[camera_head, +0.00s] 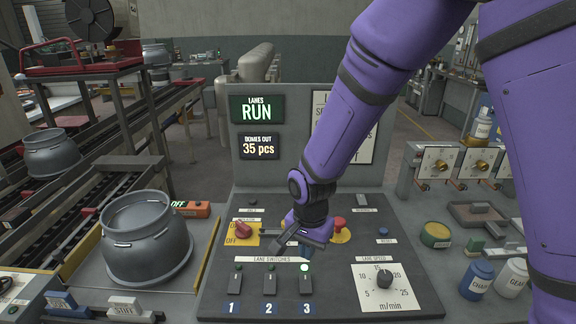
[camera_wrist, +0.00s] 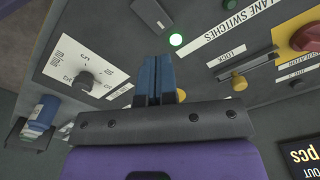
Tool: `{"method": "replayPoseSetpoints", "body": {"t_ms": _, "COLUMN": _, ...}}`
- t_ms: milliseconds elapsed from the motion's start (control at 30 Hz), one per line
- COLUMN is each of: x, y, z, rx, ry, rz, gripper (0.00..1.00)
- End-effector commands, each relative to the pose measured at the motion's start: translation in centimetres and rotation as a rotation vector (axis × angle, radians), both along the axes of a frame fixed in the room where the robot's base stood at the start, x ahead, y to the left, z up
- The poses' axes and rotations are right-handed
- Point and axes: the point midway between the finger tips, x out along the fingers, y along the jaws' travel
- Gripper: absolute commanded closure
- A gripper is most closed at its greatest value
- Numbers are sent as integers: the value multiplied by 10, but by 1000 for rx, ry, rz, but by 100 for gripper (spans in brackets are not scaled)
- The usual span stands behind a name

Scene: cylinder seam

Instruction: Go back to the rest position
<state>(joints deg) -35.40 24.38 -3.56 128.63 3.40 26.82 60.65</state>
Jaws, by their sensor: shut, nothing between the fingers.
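My gripper (camera_head: 304,246) is over the sloped grey control panel (camera_head: 215,285), between the red rotary switch and the red button. Its blue fingers also show in the wrist view (camera_wrist: 160,78), together and empty. A green lamp (camera_head: 305,267) glows above lane switch 3 (camera_head: 306,285), and it also shows in the wrist view (camera_wrist: 176,40). Switches 1 (camera_head: 237,283) and 2 (camera_head: 270,284) stand beside it without a lit lamp. The sign (camera_head: 257,109) reads LANES RUN. Whether the fingertips touch the panel cannot be told.
A metal dome pot (camera_head: 146,238) stands left of the panel. The lane speed knob (camera_head: 384,278) is at its right. A red button (camera_head: 338,223) on yellow and a red rotary switch (camera_head: 243,230) lie close to my gripper. Bottles (camera_head: 477,280) stand at the right.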

Motion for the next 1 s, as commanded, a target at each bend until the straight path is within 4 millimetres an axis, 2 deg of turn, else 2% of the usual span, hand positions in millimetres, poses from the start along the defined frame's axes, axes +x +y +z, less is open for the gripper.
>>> {"method": "replayPoseSetpoints", "body": {"t_ms": 167, "x": 4, "y": -23, "z": 41, "rx": 27, "ry": -36, "rz": 36, "gripper": 100}}
{"method": "replayPoseSetpoints", "body": {"t_ms": 300, "x": 1, "y": -51, "z": 85, "rx": 49, "ry": -77, "rz": 89, "gripper": 100}}
{"method": "replayPoseSetpoints", "body": {"t_ms": 467, "x": -8, "y": -85, "z": 130, "rx": 62, "ry": -130, "rz": 153, "gripper": 100}}
{"method": "replayPoseSetpoints", "body": {"t_ms": 700, "x": -36, "y": -134, "z": 189, "rx": 59, "ry": -213, "rz": 249, "gripper": 100}}
{"method": "replayPoseSetpoints", "body": {"t_ms": 1000, "x": -87, "y": -188, "z": 244, "rx": 17, "ry": -320, "rz": 364, "gripper": 100}}
